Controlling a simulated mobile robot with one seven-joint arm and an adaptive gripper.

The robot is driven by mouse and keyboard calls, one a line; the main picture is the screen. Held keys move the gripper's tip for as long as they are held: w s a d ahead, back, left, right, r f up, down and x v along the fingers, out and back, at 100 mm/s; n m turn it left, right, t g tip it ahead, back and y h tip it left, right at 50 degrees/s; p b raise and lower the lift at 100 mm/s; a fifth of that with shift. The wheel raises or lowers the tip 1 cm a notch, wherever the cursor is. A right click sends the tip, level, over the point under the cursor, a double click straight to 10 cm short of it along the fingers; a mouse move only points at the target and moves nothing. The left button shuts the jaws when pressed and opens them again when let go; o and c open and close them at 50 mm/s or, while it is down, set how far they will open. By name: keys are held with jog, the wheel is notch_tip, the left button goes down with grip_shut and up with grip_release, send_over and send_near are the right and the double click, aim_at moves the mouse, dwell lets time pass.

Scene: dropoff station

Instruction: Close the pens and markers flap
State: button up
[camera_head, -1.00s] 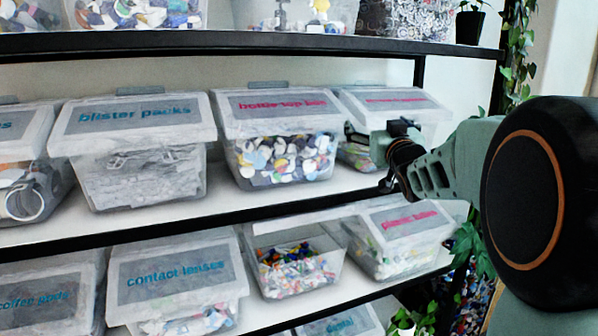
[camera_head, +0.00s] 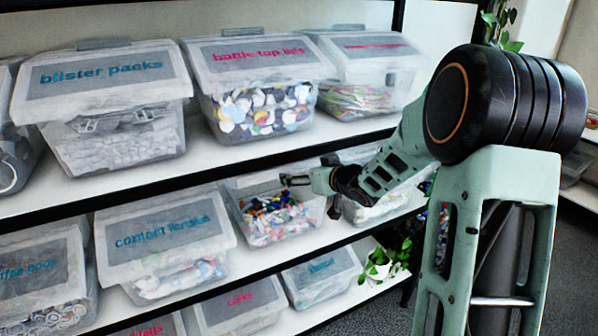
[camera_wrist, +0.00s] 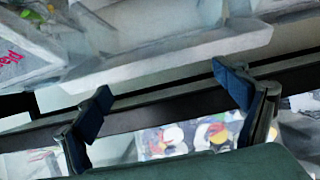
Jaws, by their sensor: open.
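A clear bin (camera_head: 272,222) with an open front and colourful contents stands on the middle shelf, between the contact lenses bin (camera_head: 165,240) and a bin partly hidden by my arm. No pens and markers label can be read, and I cannot make out its flap clearly. My gripper (camera_head: 288,181) is at the upper right of this open bin, in front of the shelf; contact cannot be told. In the wrist view my gripper (camera_wrist: 166,98) has its two blue fingers spread, with nothing held between them. A pale translucent lip (camera_wrist: 165,55) lies beyond the fingers.
The upper shelf holds closed bins for blister packs (camera_head: 105,80) and bottle top lids (camera_head: 255,70). The lower shelf holds a corks bin (camera_head: 238,300). A plant (camera_head: 385,265) stands at the lower right. Dark shelf edges (camera_head: 190,174) run across the front.

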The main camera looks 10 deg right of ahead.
aim_at(298, 171)
jog(key=shift+x, duration=2.2)
jog(key=c, duration=1.7)
